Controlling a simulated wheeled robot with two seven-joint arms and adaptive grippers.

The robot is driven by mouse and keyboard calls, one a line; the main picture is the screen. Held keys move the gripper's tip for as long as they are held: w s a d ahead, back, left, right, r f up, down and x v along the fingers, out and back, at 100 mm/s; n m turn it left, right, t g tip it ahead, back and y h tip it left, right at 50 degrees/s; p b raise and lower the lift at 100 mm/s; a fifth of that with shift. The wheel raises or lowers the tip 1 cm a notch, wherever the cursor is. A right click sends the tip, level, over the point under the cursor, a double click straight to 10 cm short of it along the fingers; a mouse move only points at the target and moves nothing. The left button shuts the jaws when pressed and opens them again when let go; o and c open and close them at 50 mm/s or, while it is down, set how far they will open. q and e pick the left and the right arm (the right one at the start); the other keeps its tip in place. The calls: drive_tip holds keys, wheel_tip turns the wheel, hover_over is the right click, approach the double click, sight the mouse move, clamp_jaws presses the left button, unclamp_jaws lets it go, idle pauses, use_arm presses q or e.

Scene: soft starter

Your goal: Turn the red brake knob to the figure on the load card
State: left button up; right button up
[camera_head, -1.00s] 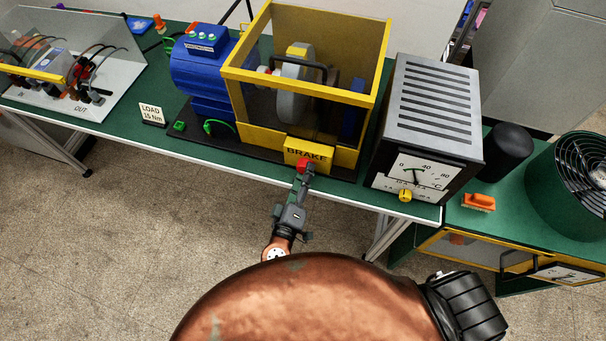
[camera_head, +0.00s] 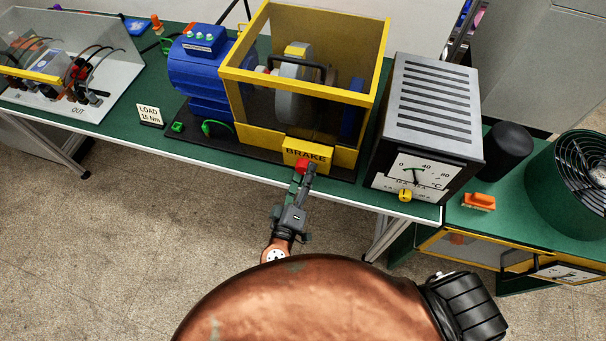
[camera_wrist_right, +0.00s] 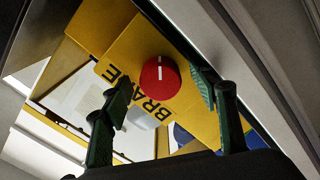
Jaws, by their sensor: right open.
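The red brake knob (camera_head: 301,167) sits on the front of a yellow box marked BRAKE (camera_head: 308,153). In the right wrist view the knob (camera_wrist_right: 160,77) is round with a white pointer line near its middle. My right gripper (camera_head: 306,175) is at the knob in the head view. In the wrist view its two fingers (camera_wrist_right: 163,100) are apart, one on each side of the knob, with visible space between them and it. The load card (camera_head: 150,115) stands on the green bench and reads LOAD 15 Nm. My left gripper is not in view.
A yellow guard frame (camera_head: 300,85) encloses a grey wheel behind the knob. A blue motor (camera_head: 203,75) stands left of it. A grey meter box (camera_head: 425,120) with a dial and yellow knob stands close to the right. The bench edge runs just below the brake.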

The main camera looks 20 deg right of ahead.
drive_tip(key=v, duration=0.7)
drive_tip(key=shift+s+a, duration=0.15)
drive_tip(key=shift+s, duration=0.05)
idle(0.5)
